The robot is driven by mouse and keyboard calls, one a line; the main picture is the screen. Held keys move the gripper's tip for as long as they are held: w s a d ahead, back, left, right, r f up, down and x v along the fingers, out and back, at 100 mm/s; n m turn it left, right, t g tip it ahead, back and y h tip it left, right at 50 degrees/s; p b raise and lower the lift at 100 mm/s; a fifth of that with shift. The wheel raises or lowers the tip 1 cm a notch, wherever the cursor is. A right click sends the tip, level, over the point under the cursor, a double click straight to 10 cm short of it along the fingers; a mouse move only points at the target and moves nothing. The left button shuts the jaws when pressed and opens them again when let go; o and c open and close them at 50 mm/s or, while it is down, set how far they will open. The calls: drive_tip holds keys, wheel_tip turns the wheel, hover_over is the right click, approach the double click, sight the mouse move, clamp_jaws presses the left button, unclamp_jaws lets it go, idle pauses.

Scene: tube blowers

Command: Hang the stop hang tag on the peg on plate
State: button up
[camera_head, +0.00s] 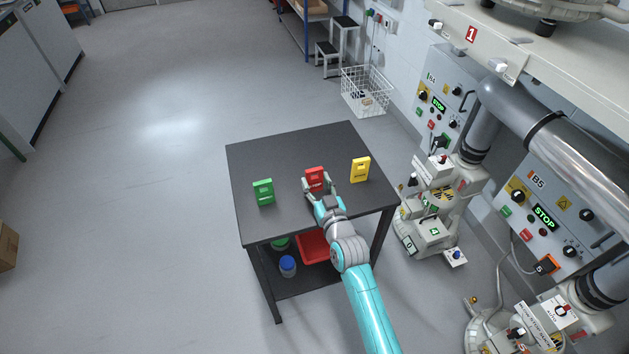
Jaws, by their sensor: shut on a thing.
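A red tag (316,176) stands on the black table, between a green tag (263,192) and a yellow tag (360,169). Its lettering is too small to read. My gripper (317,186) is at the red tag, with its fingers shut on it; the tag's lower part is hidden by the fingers. Two grey control plates are on the right wall, marked B5 (556,183) and apparently B4 (432,77). Both have knobs and a lit green STOP display. I cannot tell which small part is the peg.
The black table (285,145) has a lower shelf with a red tray (313,247) and a blue-lidded jar (288,266). White machines (432,237) stand close to its right. A wire basket (365,91) lies behind.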

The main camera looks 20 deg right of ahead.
drive_tip(key=shift+r, duration=0.2)
drive_tip(key=shift+s, duration=0.15)
drive_tip(key=s, duration=1.8)
drive_tip(key=w+f, duration=0.3)
drive_tip(key=f, duration=1.8)
drive_tip(key=shift+f+h, duration=0.3)
drive_tip(key=shift+w, duration=0.1)
